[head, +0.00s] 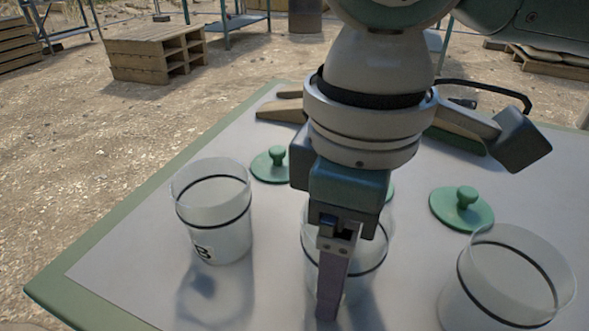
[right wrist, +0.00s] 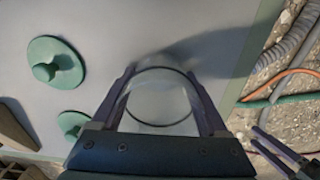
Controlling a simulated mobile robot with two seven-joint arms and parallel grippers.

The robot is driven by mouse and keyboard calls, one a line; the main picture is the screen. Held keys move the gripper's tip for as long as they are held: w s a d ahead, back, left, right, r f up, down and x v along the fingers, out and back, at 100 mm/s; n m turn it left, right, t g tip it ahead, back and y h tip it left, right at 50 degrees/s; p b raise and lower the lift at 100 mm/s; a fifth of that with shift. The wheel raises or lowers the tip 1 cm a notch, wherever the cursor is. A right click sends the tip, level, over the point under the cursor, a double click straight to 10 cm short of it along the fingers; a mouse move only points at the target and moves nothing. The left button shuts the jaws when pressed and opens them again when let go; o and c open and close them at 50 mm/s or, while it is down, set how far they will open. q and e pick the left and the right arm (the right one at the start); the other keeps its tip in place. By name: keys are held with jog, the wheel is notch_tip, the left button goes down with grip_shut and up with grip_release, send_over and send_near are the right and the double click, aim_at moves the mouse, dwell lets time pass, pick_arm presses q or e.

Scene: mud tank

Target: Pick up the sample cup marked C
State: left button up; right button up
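A clear cup with a black ring (head: 372,258) stands in the middle of the table, partly behind my right gripper (head: 333,312); no letter shows on it. In the right wrist view this cup (right wrist: 160,105) lies between the two fingers of my right gripper (right wrist: 160,72), one on each side and close to its wall. I cannot tell whether they press on it. A cup marked B (head: 214,225) stands to the left. Another clear cup (head: 508,285) stands at the right, no letter visible. My left gripper (right wrist: 288,158) shows only at the wrist view's lower right corner, its opening unclear.
Green knobbed lids (head: 270,165) and (head: 462,208) lie behind the cups on the pale table (head: 130,250). A scanner-like tool (head: 500,135) lies at the back right. Hoses (right wrist: 290,60) lie on the ground past the table edge. Pallets (head: 155,55) stand farther off.

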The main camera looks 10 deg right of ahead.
jog(key=c, duration=0.7)
